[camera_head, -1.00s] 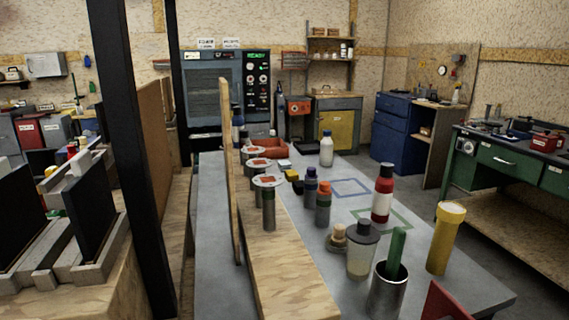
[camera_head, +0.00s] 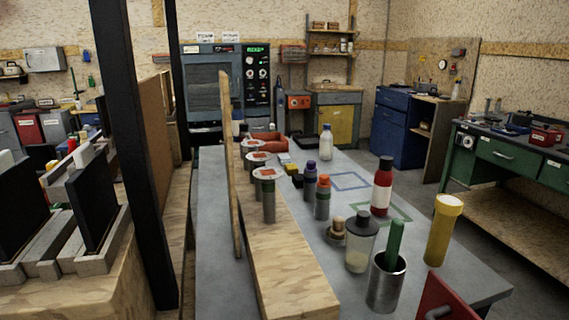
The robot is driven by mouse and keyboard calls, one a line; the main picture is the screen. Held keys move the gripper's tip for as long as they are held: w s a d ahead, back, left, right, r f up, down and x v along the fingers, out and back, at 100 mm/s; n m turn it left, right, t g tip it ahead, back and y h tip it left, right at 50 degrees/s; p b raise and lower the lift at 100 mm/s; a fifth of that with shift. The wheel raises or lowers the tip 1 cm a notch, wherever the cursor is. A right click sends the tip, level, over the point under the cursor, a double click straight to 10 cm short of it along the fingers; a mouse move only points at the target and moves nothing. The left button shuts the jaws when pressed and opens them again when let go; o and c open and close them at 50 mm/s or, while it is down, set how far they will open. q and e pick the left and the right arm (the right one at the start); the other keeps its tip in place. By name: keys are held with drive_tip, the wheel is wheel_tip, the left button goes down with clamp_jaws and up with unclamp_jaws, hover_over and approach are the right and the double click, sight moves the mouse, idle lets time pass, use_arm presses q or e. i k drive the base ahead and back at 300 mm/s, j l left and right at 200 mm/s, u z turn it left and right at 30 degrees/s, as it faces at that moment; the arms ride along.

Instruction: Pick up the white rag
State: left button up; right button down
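I cannot make out a white rag for certain in the head view. A small pale item (camera_head: 284,158) lies on the grey workbench (camera_head: 215,235) behind the dark bottles, too small to identify. A white bottle (camera_head: 326,143) stands upright near the bench's far end. Neither of my grippers is in view.
A wooden rail (camera_head: 285,262) with several round-topped posts runs along the bench. A red bottle (camera_head: 382,188), a yellow flashlight (camera_head: 442,230), a shaker (camera_head: 361,245) and a metal cup (camera_head: 386,284) stand on its right. A black post (camera_head: 135,160) rises at left.

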sight(283, 159)
drive_tip(key=k+l+z, duration=0.1)
drive_tip(key=k+z, duration=0.3)
drive_tip(key=l+z, duration=0.1)
drive_tip(key=z, duration=2.9)
drive_tip(key=i+l+u, duration=0.2)
drive_tip(key=i, duration=0.35)
drive_tip(key=i+l+u, duration=0.15)
drive_tip(key=i, duration=0.4)
drive_tip(key=i+j+u, duration=0.1)
drive_tip(key=i+u, duration=0.3)
drive_tip(key=i, duration=0.2)
drive_tip(key=i+l+u, duration=0.15)
drive_tip(key=i+u, duration=0.3)
drive_tip(key=i, duration=0.15)
drive_tip(key=i+j+u, duration=0.1)
drive_tip(key=i+u, duration=0.95)
drive_tip(key=i+j+u, duration=0.1)
drive_tip(key=i+u, duration=0.35)
drive_tip(key=i+l+u, duration=0.15)
drive_tip(key=i+u, duration=0.65)
drive_tip(key=i, duration=0.4)
drive_tip(key=i+l+u, duration=0.1)
drive_tip(key=i+u, duration=0.25)
drive_tip(key=i, duration=0.35)
